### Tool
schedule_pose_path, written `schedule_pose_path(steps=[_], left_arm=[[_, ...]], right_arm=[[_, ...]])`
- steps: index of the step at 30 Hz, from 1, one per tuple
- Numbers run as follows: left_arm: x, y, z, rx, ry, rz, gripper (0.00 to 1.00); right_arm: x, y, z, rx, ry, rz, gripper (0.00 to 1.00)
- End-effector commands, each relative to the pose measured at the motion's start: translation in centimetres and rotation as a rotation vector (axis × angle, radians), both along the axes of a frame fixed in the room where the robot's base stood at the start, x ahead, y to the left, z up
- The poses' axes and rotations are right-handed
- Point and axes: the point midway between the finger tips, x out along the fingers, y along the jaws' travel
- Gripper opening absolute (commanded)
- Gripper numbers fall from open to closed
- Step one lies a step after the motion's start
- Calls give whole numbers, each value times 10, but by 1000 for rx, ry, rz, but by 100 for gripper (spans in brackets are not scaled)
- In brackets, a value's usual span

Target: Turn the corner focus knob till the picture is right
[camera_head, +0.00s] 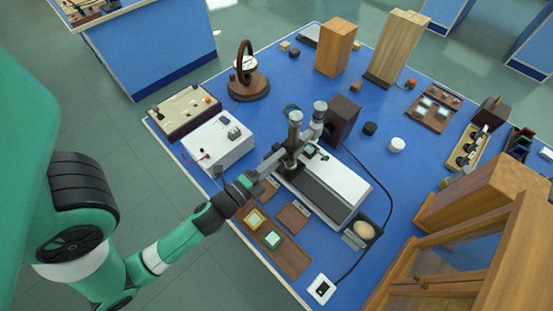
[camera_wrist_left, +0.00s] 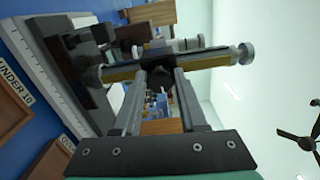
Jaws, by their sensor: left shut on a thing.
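The spectrometer (camera_head: 335,187) is a white and grey bench unit with upright brass and silver tubes (camera_head: 295,130). My left gripper (camera_head: 282,160) reaches to the near side of these tubes. In the left wrist view its fingers (camera_wrist_left: 157,72) are closed on a dark part at the brass tube (camera_wrist_left: 215,60). This part seems to be the focus knob, mostly hidden by the fingers. A dark square panel with a pale round disc (camera_head: 364,230) stands by the unit's near right end; its detail is too small to read. My right gripper is not in view.
Trays with coloured squares (camera_head: 272,240) lie in front on the blue bench (camera_head: 290,275). A white box (camera_head: 217,141) is left of the unit, and a dark block (camera_head: 342,120) is behind it. A small white box (camera_head: 321,289) with a dark cable sits near the front edge.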

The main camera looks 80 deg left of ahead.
Motion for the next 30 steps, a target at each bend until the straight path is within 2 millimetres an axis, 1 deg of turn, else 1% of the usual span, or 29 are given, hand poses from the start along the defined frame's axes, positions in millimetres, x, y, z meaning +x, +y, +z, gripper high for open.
schedule_pose_path(steps=[9,23,24,28,30], left_arm=[[0,0,-1,-87,-49,1,0],[0,0,-1,-97,-54,1,0],[0,0,-1,-97,-54,1,49],[0,0,-1,-97,-54,1,72],[0,0,0,-97,-54,1,72]], right_arm=[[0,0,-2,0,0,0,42],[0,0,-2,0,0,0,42],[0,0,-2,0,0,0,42],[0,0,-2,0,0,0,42],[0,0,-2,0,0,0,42]])
